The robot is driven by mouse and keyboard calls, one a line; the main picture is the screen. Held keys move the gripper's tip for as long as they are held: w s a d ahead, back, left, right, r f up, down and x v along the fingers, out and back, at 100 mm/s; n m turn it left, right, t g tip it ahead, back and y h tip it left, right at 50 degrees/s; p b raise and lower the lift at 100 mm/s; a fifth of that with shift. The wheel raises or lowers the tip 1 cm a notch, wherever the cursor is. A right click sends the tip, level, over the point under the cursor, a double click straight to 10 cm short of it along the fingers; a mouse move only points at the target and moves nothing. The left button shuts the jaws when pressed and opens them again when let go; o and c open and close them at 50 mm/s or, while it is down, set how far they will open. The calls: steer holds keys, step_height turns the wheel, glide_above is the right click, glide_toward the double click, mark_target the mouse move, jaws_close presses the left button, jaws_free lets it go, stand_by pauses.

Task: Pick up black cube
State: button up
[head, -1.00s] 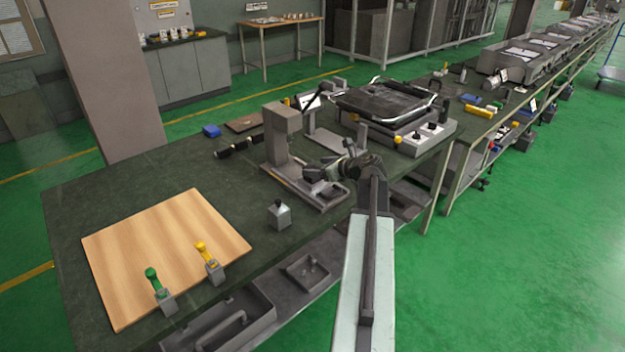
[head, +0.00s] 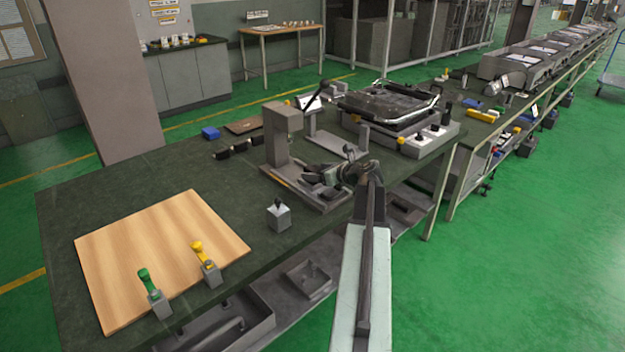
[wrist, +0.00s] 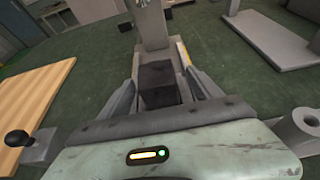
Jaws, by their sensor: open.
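The black cube (wrist: 158,84) shows in the middle of the wrist view, in front of the upright column of a grey press-like stand (wrist: 152,25). My gripper (wrist: 163,82) is open, with one finger on each side of the cube in the picture. I cannot tell whether the fingers touch it. In the head view my gripper (head: 318,179) is low over the base of the grey stand (head: 282,140). There the cube cannot be clearly told apart from the gripper and the dark parts around it.
A wooden board (head: 160,255) lies at left on the dark green table, with a green-handled clamp (head: 152,293) and a yellow-handled clamp (head: 206,264) at its edge. A grey block with a black knob (head: 279,214) stands near the front edge. A black-topped machine (head: 390,105) stands behind right.

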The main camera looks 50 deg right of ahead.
mark_target(308, 171)
steer(key=b+x, duration=0.2)
steer(key=x, duration=0.3)
steer(key=shift+w+a, duration=0.15)
steer(key=shift+c, duration=0.3)
jaws_close()
